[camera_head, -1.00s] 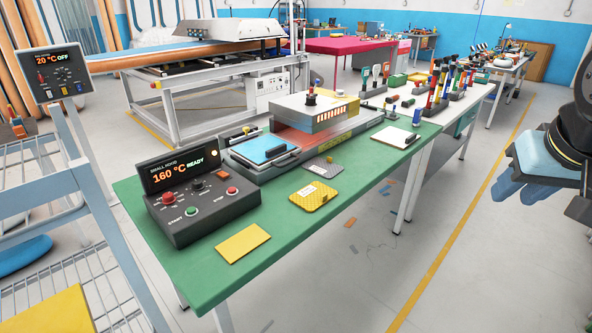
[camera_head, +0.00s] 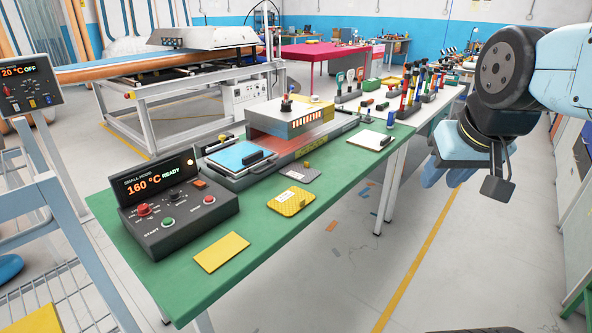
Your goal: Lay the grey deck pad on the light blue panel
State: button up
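The grey deck pad (camera_head: 300,173) is a small flat piece with a pale label, lying on the green table beside the small hood. The light blue panel (camera_head: 238,157) lies flat on the sliding tray at the hood's left end, with a dark handle bar at its right edge. The grey pad lies to the right of the panel, apart from it. My gripper (camera_head: 446,174), with blue fingers, hangs above the floor to the right of the table, away from both. I see nothing held in it, but the gap between its fingers is unclear.
A yellow textured pad (camera_head: 292,201) and a plain yellow panel (camera_head: 221,252) lie on the green table (camera_head: 262,232). The control box (camera_head: 178,213) reads 160 °C READY. The small hood (camera_head: 290,122) stands behind the pads. A clipboard (camera_head: 370,140) lies farther right.

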aim_at(238, 154)
jog(key=i, duration=0.9)
jog(key=z, duration=0.05)
